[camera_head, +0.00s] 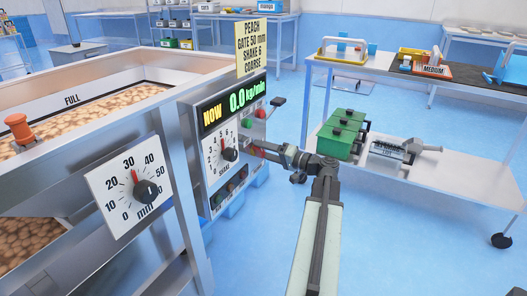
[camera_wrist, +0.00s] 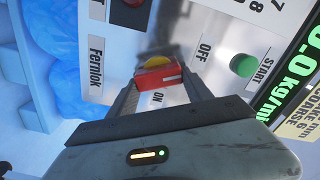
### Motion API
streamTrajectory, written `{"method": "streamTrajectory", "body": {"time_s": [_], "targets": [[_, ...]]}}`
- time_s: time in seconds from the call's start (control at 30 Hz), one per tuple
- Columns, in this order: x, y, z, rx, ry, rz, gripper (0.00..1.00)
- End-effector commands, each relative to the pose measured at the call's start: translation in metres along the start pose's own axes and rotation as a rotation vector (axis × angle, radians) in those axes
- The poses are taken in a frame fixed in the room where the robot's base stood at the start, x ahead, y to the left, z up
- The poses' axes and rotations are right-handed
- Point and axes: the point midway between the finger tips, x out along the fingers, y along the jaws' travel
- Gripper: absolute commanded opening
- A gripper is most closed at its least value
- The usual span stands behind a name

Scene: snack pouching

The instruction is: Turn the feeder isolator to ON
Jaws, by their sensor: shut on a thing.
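The feeder isolator is a red handle (camera_wrist: 158,77) on a yellow round base (camera_wrist: 154,63), set in a pale panel in the wrist view. The OFF label (camera_wrist: 205,52) is to its right, and the ON label (camera_wrist: 158,97) is just below it, between my fingers. My gripper (camera_wrist: 160,89) is shut on the red handle, with one finger at each end of it. I cannot tell which label the handle points to. In the head view my gripper (camera_head: 268,149) reaches the right side of the control panel (camera_head: 216,190), and the isolator is mostly hidden behind it.
The green START button (camera_wrist: 243,65) is close to the right of the handle. The display (camera_head: 233,105) reads 0.0 kg/min. A SHAKE dial (camera_head: 229,154) and a mm dial (camera_head: 145,191) are on the left. A cart (camera_head: 470,176) with green boxes (camera_head: 343,132) stands to the right.

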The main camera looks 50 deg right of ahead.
Motion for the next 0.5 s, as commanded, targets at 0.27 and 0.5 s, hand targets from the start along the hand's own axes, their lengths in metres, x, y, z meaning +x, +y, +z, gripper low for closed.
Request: {"method": "streamTrajectory", "body": {"time_s": [0.27,0.5], "targets": [[-0.0003,0.0028,0.0008,0.235,-0.001,0.001,0.18],[-0.0003,0.0046,0.0017,0.465,-0.001,0.002,0.18]]}}
